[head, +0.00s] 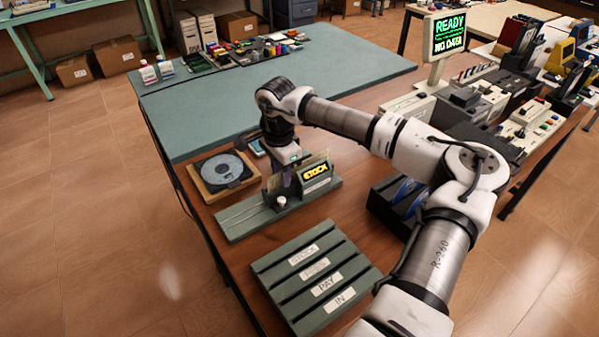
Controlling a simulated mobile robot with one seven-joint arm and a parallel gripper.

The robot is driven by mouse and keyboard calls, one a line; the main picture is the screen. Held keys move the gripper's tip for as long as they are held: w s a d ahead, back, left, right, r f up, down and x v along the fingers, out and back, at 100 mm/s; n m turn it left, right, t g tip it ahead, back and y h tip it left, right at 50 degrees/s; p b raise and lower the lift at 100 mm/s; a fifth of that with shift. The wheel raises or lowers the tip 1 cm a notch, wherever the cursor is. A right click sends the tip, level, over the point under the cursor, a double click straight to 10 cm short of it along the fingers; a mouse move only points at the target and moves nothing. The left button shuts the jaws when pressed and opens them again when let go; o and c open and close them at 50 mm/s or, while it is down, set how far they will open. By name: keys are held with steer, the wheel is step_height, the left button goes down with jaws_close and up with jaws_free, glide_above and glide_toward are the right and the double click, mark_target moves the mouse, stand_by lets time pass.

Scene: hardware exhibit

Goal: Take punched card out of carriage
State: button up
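The carriage (245,218) is a grey-green block with a long slotted base, a pale knob at its front and a lit yellow STOCK sign on its right part. Pale, thin edges that look like the punched card (273,183) show at the carriage beside my fingers; much of it is hidden. My gripper (287,181) points down over the carriage, just left of the STOCK sign, with its fingers at the card's place. The fingers are small and partly covered by the wrist, so I cannot tell whether they are open or shut on the card.
A grey-green slotted rack (262,266) with labels including STOCK, PAY and IN lies in front. A disc in a wooden tray (205,192) is left of the carriage. A dark holder (378,205) stands right, near my arm. A READY / NO DATA screen (447,36) stands behind.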

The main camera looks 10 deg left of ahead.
jaws_close()
steer(key=shift+r, duration=0.1)
